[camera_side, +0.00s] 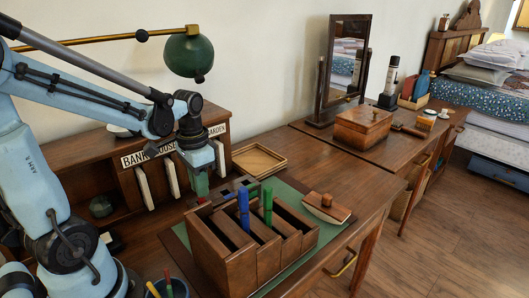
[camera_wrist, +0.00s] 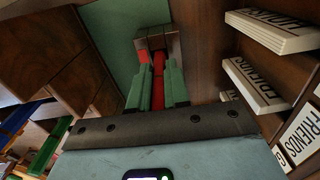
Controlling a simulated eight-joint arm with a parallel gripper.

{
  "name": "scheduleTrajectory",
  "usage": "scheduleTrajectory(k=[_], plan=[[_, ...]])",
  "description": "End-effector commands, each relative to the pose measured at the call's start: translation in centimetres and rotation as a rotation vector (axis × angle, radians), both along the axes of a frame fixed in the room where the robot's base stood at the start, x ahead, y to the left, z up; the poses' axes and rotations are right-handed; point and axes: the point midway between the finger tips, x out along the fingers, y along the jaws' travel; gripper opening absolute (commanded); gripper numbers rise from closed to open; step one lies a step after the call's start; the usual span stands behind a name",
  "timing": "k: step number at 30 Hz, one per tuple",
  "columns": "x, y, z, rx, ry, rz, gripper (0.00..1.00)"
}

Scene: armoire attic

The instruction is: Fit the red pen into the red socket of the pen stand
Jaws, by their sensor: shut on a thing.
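The red pen (camera_wrist: 158,82) is between the two green fingers of my gripper (camera_wrist: 155,85), which is shut on it. Its far end meets the pen stand (camera_wrist: 168,40), a small grey-brown block with a red patch (camera_wrist: 141,43); I cannot tell whether the end is inside a socket. In the side view my gripper (camera_side: 200,184) points down behind the wooden organizer, and the red pen cannot be made out. The pen stand (camera_side: 238,184) shows partly there, with blue and red patches, largely hidden by the organizer.
The lettered cubby shelf (camera_side: 150,185) stands close behind my gripper. A green lamp (camera_side: 188,54) hangs above. A shallow tray (camera_side: 258,160) lies at the back.

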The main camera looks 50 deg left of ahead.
Motion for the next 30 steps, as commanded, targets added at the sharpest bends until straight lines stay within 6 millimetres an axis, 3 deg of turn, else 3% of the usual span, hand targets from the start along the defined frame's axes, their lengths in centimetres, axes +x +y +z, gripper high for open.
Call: scheduleTrajectory(k=[20, 21, 24, 27, 30], plan=[[0.0, 0.0, -1.5, 0.000, 0.000, 0.000, 0.00], [0.0, 0.0, -1.6, 0.000, 0.000, 0.000, 0.18], [0.0, 0.0, -1.5, 0.000, 0.000, 0.000, 0.33], [0.0, 0.0, -1.5, 0.000, 0.000, 0.000, 0.46], [0.0, 0.0, -1.5, 0.000, 0.000, 0.000, 0.46]])
